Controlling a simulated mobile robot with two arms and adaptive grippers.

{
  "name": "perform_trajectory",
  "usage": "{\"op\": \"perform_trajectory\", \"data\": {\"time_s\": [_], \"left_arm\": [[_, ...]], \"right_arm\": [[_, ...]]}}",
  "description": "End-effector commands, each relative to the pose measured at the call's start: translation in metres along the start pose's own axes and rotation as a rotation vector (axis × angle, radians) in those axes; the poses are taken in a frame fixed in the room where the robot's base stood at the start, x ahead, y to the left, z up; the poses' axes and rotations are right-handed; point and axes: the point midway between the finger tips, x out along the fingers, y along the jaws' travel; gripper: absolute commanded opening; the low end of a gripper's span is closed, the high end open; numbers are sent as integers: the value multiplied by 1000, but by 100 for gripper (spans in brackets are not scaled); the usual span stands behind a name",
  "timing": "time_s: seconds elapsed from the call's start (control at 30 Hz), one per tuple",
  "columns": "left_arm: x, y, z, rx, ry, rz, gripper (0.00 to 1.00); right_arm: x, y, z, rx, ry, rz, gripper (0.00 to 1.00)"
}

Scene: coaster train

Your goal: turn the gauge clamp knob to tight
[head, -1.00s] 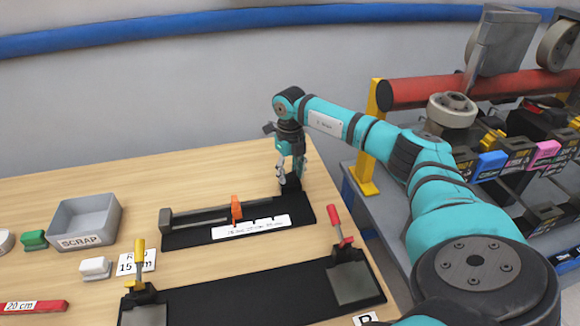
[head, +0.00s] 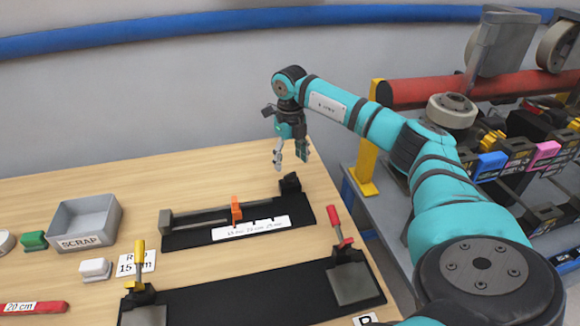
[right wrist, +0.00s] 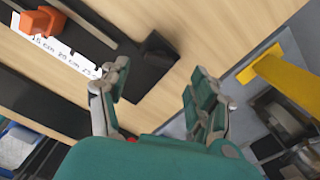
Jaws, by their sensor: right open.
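The length gauge (head: 185,240) is a dark base with a rail and a white scale strip (head: 250,228). An orange slider (head: 236,208) sits on the rail; it also shows in the right wrist view (right wrist: 43,20). A small black piece at the gauge's right end (head: 290,184), seemingly the clamp knob, also shows in the right wrist view (right wrist: 158,50). I cannot read its tight or loose setting. My right gripper (head: 290,158) is open and empty above that piece, apart from it; its spread fingers show in the right wrist view (right wrist: 160,82). My left gripper is not in view.
A black fixture (head: 240,298) with a yellow-handled clamp (head: 139,255) and a red-handled clamp (head: 338,230) lies in front. A grey SCRAP bin (head: 85,220) stands left. A yellow post (head: 368,145) stands beyond the table's right edge. The table behind the gauge is clear.

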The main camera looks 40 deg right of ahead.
Motion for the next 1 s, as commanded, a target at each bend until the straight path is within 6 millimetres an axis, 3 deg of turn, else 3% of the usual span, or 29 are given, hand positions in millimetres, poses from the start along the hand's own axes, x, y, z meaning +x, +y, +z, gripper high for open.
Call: {"op": "perform_trajectory", "data": {"time_s": [0.2, 0.4, 1.0], "left_arm": [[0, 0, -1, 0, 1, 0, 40], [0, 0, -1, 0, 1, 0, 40], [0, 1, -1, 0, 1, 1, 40]], "right_arm": [[-45, 0, 1, -1, -4, 0, 63], [-65, 0, 1, 0, -2, 0, 63], [-68, 0, 0, 0, -1, 0, 63]]}}
